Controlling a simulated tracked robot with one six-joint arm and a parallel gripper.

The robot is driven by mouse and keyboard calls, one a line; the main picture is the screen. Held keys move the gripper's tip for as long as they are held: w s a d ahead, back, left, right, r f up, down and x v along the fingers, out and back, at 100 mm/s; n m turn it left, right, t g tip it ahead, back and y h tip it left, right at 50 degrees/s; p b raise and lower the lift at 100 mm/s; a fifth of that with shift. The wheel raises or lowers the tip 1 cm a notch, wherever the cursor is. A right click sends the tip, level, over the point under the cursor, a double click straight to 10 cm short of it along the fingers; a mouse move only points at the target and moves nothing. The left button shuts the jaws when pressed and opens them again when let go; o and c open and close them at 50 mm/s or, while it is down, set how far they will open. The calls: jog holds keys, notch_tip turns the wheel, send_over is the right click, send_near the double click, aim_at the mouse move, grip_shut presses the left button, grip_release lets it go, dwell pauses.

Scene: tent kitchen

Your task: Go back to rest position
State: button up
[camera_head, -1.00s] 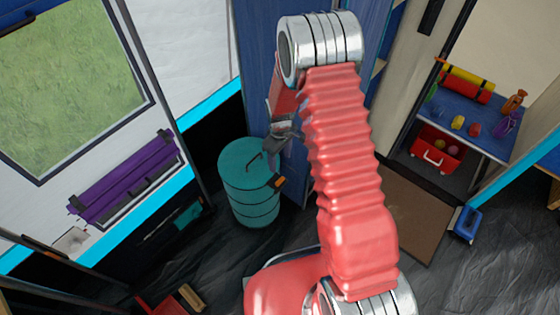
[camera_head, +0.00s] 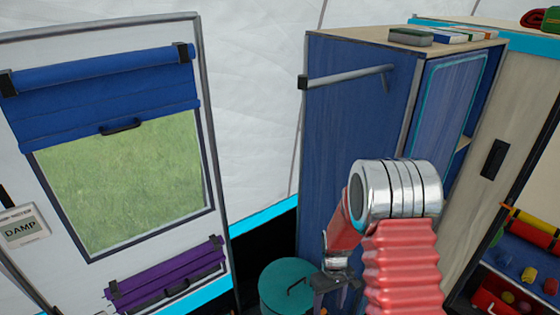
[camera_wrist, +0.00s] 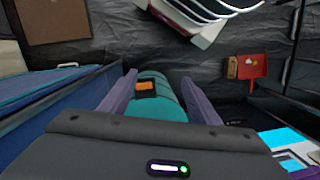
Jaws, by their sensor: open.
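My gripper (camera_head: 338,284) hangs from my red arm in the lower middle of the head view, in front of the blue cabinet and close to the right side of a teal barrel. In the wrist view, its two fingers (camera_wrist: 158,88) are spread apart with nothing held between them. The teal barrel (camera_wrist: 172,108), with an orange tag (camera_wrist: 146,88), shows beyond and between the fingers. The barrel's lid (camera_head: 284,278) shows at the bottom of the head view; its lower part is out of frame. I cannot tell whether the gripper touches it.
A blue cabinet (camera_head: 345,130) with a grey rail stands behind my arm. A window panel with a blue roller blind (camera_head: 105,90) and purple roll (camera_head: 170,275) is at left. Shelves with small items (camera_head: 525,260) are at right.

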jog(key=s+r+m+t, duration=0.1)
jog(key=s+r, duration=0.5)
jog(key=r, duration=0.7)
jog(key=s+r+m+t, duration=0.2)
jog(key=s+r+t, duration=0.2)
jog(key=r, duration=0.9)
jog(key=s+r+m+t, duration=0.1)
jog(key=s+r+t, duration=0.1)
jog(key=s+r, duration=0.7)
notch_tip(320, 180, up, 4)
jog(key=shift+s+r+m, duration=0.2)
jog(key=shift+s+m, duration=0.1)
jog(key=shift+s, duration=0.05)
jog(key=shift+d, duration=0.1)
